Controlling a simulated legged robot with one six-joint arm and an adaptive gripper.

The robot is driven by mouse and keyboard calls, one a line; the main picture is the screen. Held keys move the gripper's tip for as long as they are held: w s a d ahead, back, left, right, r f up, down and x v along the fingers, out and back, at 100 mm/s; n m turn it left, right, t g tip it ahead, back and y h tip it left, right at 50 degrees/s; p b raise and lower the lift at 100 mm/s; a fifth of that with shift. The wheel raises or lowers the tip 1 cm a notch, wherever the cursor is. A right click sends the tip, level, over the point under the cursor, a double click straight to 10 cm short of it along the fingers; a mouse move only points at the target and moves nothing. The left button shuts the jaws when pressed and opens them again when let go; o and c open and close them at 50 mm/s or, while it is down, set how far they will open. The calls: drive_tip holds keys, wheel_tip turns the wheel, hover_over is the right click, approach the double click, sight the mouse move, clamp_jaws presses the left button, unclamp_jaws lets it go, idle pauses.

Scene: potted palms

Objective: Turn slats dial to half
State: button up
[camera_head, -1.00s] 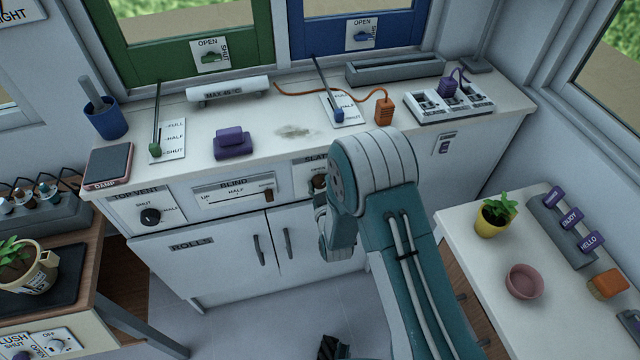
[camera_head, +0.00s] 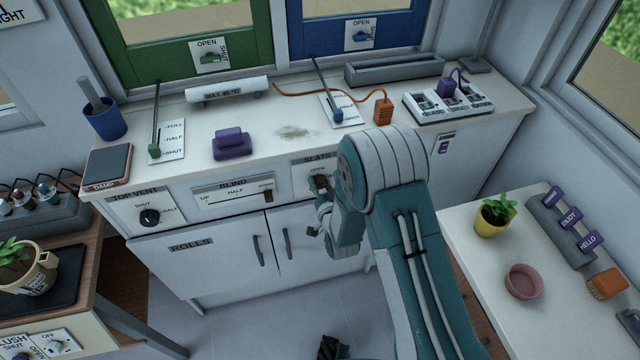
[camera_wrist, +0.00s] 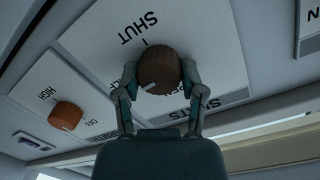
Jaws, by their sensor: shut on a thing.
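The slats dial is a round brown knob (camera_wrist: 161,68) on a white plate marked SHUT, under a SLATS label that appears upside down in the wrist view. My gripper (camera_wrist: 159,76) is shut on the knob, one finger on each side. A pale mark on the knob points to the lower left of the wrist view, away from SHUT. The half mark cannot be read; another word by the right finger is partly hidden. In the head view the slats dial (camera_head: 319,182) is partly visible on the cabinet front, with my gripper (camera_head: 322,203) at it.
An orange dial (camera_wrist: 65,115) marked HIGH and OFF sits beside the slats plate. In the head view the blind slider (camera_head: 268,195) and top vent dial (camera_head: 149,216) are to the left. Cabinet door handles (camera_head: 286,242) lie below. The counter (camera_head: 270,160) overhangs above.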

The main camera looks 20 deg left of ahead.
drive_tip(key=shift+f+m, duration=0.2)
drive_tip(key=shift+m, duration=0.2)
drive_tip(key=o, duration=1.1)
drive_tip(key=shift+o, duration=0.2)
drive_tip(key=shift+a, duration=0.1)
drive_tip(key=shift+r, duration=0.1)
drive_tip(key=v, duration=1.2)
drive_tip(key=shift+w, duration=0.1)
